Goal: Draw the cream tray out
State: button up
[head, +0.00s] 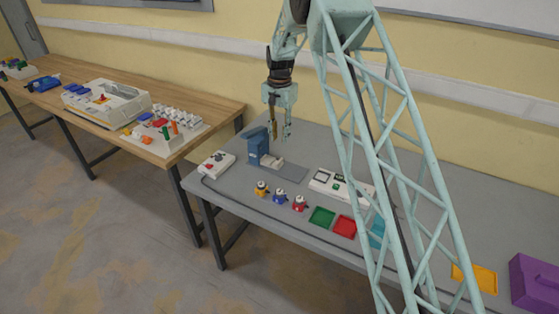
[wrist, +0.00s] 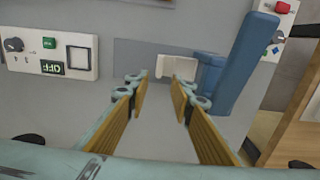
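The cream tray (head: 271,161) is a small pale piece at the foot of a blue upright housing (head: 256,143) on the grey table. In the wrist view the tray (wrist: 178,65) shows beyond my fingertips, beside the blue housing (wrist: 238,55). How much of the tray lies inside the housing is hidden. My gripper (head: 280,130) points down above and behind the tray in the head view. In the wrist view my gripper (wrist: 161,88) has its two tan-padded fingers apart with nothing between them. The tips look clear of the tray.
A grey mat (head: 291,173) lies beside the housing. White switch boxes (head: 216,164) (head: 341,187) stand on either side. Yellow, blue and red knobbed pieces (head: 281,196) and coloured trays (head: 322,217) line the front. A wooden table (head: 190,91) stands to the left.

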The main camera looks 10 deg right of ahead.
aim_at(279, 161)
notch_tip(279, 161, down, 13)
dwell(0.8)
jog(key=shift+c, duration=0.4)
grip_shut()
